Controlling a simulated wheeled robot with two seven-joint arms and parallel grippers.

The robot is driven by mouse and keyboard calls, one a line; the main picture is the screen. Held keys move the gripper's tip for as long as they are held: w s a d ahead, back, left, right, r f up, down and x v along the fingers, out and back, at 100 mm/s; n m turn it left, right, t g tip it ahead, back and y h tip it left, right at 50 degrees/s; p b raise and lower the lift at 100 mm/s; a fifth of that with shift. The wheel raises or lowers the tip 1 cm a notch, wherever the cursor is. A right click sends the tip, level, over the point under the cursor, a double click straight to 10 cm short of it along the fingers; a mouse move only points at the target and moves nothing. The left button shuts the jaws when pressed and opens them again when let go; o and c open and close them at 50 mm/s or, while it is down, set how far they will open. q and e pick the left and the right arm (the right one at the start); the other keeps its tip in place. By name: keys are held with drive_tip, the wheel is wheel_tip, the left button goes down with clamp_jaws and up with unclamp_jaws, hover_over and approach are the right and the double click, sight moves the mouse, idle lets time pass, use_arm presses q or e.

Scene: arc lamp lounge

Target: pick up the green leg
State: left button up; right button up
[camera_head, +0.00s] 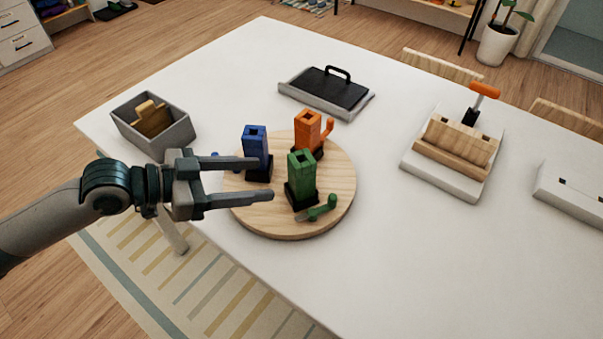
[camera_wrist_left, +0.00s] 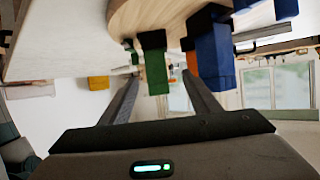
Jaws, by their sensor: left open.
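The green leg (camera_head: 301,175) stands upright in a dark base on the round wooden board (camera_head: 335,205), with a green handle-like piece (camera_head: 320,208) beside its foot. The blue leg (camera_head: 255,146) and the orange leg (camera_head: 307,131) stand behind it on the same board. My left gripper (camera_head: 263,179) is open and empty, its fingers pointing at the green leg from the left, with a gap before it. In the left wrist view the green leg (camera_wrist_left: 155,66) shows between and beyond the fingers, upside down, with the blue leg (camera_wrist_left: 216,58) to its right. My right gripper is out of view.
A grey bin (camera_head: 170,135) stands at the table's left edge. A grey tray with a black handled plate (camera_head: 328,88) lies behind the board. A white base with a wooden block and orange-handled lever (camera_head: 455,150) stands at right. The white table (camera_head: 420,270) is clear in front.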

sight(291, 176)
use_arm(q)
drive_tip(key=p+x, duration=0.1)
drive_tip(key=x, duration=0.3)
drive_tip(key=shift+d, duration=0.2)
drive_tip(key=shift+w+d+f+p, duration=0.25)
drive_tip(key=shift+d+p, duration=0.05)
drive_tip(key=shift+d, duration=0.1)
drive_tip(key=shift+d, duration=0.1)
drive_tip(key=shift+d+r+p, duration=0.15)
drive_tip(key=shift+d+p, duration=0.35)
drive_tip(key=shift+p, duration=0.05)
drive_tip(key=x, duration=0.1)
drive_tip(key=p+x, duration=0.2)
drive_tip(key=shift+d+r, duration=0.2)
drive_tip(key=shift+d, duration=0.25)
drive_tip(key=shift+w+d+f, duration=0.15)
drive_tip(key=shift+d+f, duration=0.1)
drive_tip(key=c, duration=1.3)
